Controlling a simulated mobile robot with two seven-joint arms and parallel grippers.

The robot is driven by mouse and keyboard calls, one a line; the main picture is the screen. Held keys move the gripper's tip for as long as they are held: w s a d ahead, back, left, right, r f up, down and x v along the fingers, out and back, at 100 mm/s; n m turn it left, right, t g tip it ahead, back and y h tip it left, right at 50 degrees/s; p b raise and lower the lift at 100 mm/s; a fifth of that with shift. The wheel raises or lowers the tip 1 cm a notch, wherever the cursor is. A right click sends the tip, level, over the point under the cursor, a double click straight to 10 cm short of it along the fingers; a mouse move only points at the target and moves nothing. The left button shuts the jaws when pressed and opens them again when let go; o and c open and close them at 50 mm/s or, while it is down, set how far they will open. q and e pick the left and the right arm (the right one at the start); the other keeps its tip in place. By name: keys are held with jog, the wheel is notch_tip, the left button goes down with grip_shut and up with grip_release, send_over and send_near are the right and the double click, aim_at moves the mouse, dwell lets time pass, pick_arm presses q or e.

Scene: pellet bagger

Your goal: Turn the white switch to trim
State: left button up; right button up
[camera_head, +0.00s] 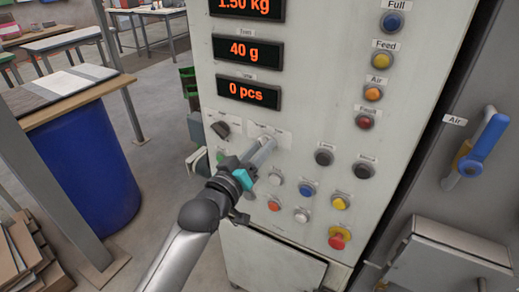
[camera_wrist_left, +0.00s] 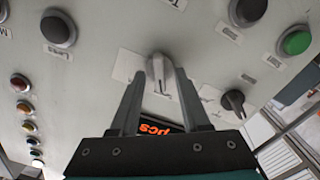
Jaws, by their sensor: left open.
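The white switch (camera_wrist_left: 157,72) is a pale rotary knob with a pointer, on a light label plate on the panel. In the left wrist view it sits between the tips of my left gripper's fingers, with gaps that look small. My left gripper (camera_head: 264,148) is open and reaches to the panel in the head view, where it mostly hides the white switch. Whether a finger touches the knob I cannot tell. The label wording around it is too small to read. My right gripper is not in view.
A black rotary switch (camera_head: 220,130) is left of the gripper. Several coloured buttons and a red emergency knob (camera_head: 340,237) are below and right. Displays such as the "0 pcs" one (camera_head: 248,92) are above. A blue-handled air valve (camera_head: 485,140) is at right, a blue drum (camera_head: 85,165) at left.

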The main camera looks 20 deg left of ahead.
pick_arm(q)
grip_shut()
dwell(0.4)
